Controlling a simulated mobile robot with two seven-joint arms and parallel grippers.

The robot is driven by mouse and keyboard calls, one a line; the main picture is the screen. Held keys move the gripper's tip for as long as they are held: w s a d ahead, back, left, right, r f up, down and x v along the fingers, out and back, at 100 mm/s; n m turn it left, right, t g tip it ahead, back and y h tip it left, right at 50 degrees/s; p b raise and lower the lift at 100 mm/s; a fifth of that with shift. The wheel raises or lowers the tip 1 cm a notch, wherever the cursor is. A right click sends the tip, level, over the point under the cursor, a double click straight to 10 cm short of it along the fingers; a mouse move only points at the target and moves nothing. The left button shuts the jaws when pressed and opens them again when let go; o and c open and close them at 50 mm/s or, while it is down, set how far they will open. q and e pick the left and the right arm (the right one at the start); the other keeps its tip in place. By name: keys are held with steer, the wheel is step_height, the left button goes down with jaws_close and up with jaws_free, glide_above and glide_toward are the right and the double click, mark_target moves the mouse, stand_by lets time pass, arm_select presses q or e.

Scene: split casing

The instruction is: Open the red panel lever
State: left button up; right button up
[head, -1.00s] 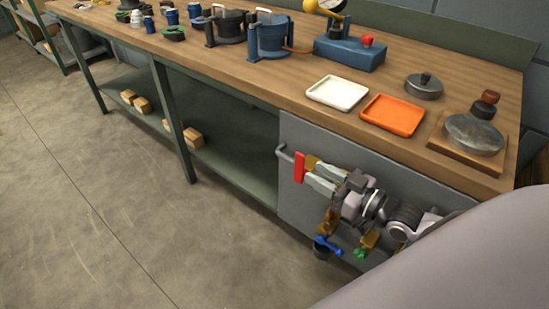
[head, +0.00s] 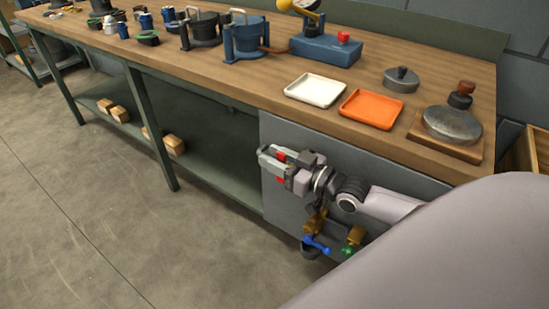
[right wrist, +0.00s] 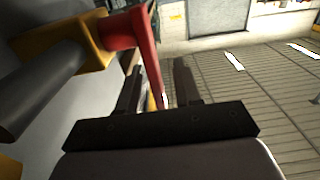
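The red lever (right wrist: 146,45) runs down from a yellow fitting (right wrist: 82,35) on a grey pipe (right wrist: 38,90) in the right wrist view. In the head view, red parts of the lever (head: 281,156) show at my right gripper (head: 268,158), which covers the rest. My right gripper also shows in the right wrist view (right wrist: 158,90). Its two dark fingers are apart, and the lever's lower end lies between them, nearer the left finger. A gap shows by the right finger, and contact cannot be told. My left gripper is out of view.
A grey panel (head: 285,205) fronts the workbench (head: 240,85). Below my right gripper are a blue-handled valve (head: 316,245) and a green-handled valve (head: 348,250). A white tray (head: 314,90) and an orange tray (head: 371,110) are on the bench. The floor at left is clear.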

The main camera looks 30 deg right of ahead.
steer(key=shift+w, duration=0.1)
steer(key=shift+c, duration=0.3)
jaws_close()
